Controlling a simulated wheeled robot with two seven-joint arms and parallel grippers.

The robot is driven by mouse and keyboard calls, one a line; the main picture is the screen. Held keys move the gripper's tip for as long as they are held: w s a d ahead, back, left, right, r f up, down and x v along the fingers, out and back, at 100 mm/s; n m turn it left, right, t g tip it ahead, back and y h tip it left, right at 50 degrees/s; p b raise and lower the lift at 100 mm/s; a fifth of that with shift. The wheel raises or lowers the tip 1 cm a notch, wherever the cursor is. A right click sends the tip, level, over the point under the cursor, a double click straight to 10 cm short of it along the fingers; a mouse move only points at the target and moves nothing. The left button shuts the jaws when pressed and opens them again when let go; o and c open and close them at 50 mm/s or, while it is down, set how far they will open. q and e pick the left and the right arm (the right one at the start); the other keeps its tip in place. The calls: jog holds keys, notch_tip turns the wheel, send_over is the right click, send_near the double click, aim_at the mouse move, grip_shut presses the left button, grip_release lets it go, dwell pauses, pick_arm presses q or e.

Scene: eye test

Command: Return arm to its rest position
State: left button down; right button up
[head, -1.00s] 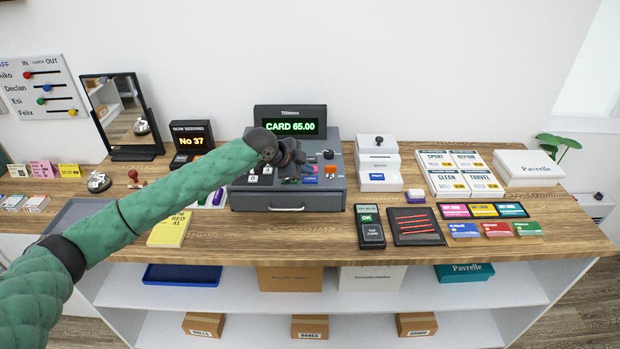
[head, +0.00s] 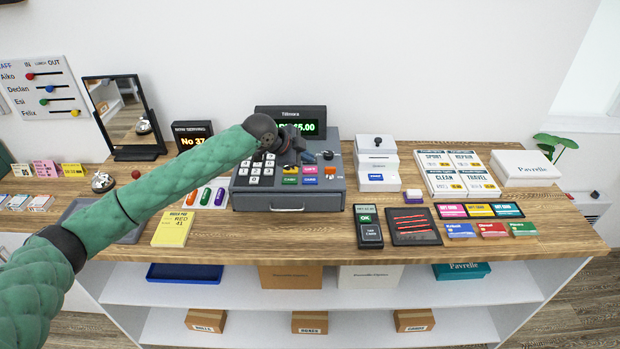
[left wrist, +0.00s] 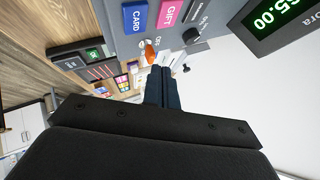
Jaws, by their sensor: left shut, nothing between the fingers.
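My left arm, in a green sleeve, reaches in from the left in the head view. Its gripper (head: 293,150) is above the cash register's key panel, in front of the display, and covers part of both. In the left wrist view the two dark fingers (left wrist: 162,88) are together with nothing between them. The grey cash register (head: 290,198) stands on the wooden counter. Its display (head: 311,130) reads "65.00" in green, the word before it partly hidden. The wrist view shows its blue CARD key (left wrist: 135,17), pink GIFT key (left wrist: 171,12) and an orange switch (left wrist: 151,52). My right gripper is not seen.
Right of the register are a white printer (head: 376,165), a card terminal (head: 368,226) and a dark tray (head: 411,240). Left are a mirror (head: 122,108), a number sign (head: 192,136), a bell (head: 102,181) and a yellow pad (head: 173,229). The air above the counter is open.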

pick_arm(q)
jog(key=shift+f, duration=0.1)
dwell(0.5)
